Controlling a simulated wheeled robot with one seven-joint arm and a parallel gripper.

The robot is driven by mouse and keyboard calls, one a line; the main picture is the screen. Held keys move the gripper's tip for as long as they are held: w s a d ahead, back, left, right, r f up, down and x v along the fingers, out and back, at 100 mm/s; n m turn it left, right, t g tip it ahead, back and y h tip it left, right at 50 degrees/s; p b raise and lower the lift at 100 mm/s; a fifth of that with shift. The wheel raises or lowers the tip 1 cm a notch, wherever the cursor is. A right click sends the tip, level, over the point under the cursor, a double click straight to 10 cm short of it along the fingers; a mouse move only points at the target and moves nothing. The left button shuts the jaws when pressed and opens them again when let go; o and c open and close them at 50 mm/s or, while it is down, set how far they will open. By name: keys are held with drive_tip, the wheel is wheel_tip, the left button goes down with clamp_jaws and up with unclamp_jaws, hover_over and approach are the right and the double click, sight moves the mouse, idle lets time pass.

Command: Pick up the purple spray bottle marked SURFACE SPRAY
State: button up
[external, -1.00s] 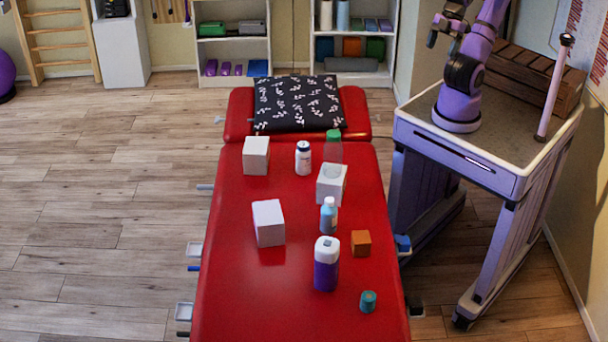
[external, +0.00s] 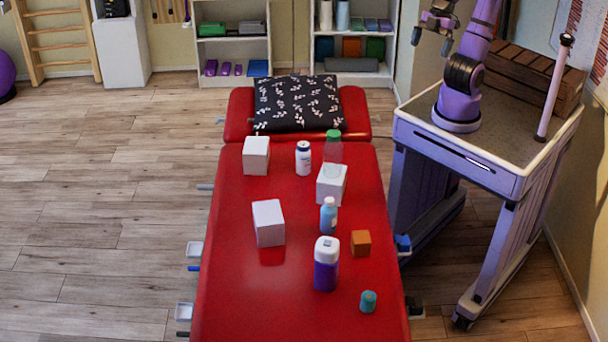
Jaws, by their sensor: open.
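A purple bottle (external: 326,272) with a white top stands upright on the red treatment table (external: 235,290), toward its near end. Its label is too small to read, and I cannot make out a spray trigger on it. My gripper (external: 430,36) is at the top of the external view, up and to the right of the table, high and far from the bottle. Its fingers are apart and nothing is between them.
Near the purple bottle are a blue bottle (external: 328,216), an orange cube (external: 361,243) and a teal cylinder (external: 368,301). White boxes (external: 268,223), a white pill bottle (external: 303,158) and a green-capped clear bottle (external: 333,150) stand farther back. A patterned pillow (external: 297,103) lies at the far end.

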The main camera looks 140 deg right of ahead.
drive_tip(key=w+n+g, duration=0.1)
drive_tip(key=w, duration=1.6)
drive_tip(key=n+g, duration=0.4)
hover_over(327, 242)
wheel_tip(327, 242, down, 35)
drive_tip(key=shift+s+a+f, duration=0.1)
drive_tip(key=shift+f, duration=0.1)
wheel_tip(327, 242, down, 11)
drive_tip(key=c, duration=1.6)
